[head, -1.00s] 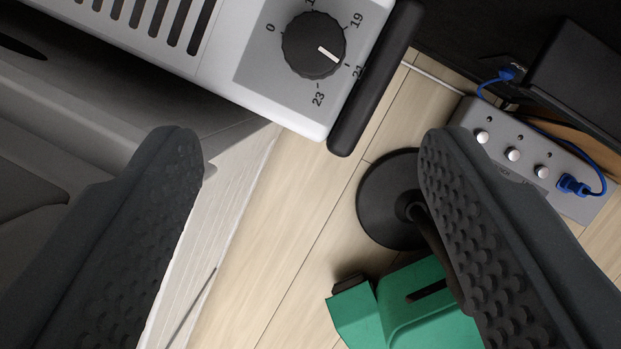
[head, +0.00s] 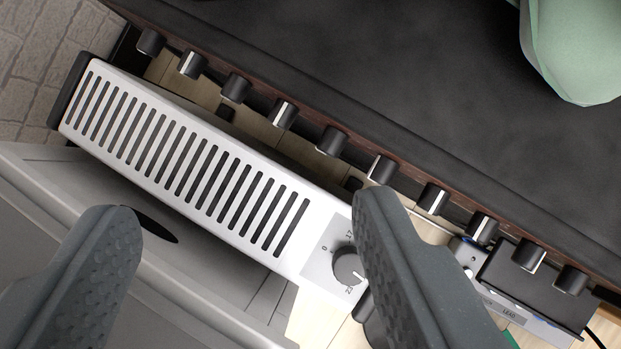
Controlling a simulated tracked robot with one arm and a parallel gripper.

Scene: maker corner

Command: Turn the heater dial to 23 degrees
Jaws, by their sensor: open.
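The heater (head: 200,165) is a white slotted box lying slantwise across the middle of the head view. Its dial (head: 348,266) is a dark round knob with a white pointer line on a grey panel at the heater's right end. The pointer aims toward the lower right; which number it meets is hidden. The marks 0 and 17 show, and part of 23; the right finger covers the dial's right edge and the other numbers. My gripper (head: 245,235) is open and empty, its fingers wide apart in front of the heater, not closed around the dial.
A dark surface with a row of black knobs (head: 283,113) along its edge runs behind the heater. A pale green object (head: 575,50) is at top right. A grey power strip (head: 530,315) is at lower right. A grey box-like body (head: 170,285) lies below the heater.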

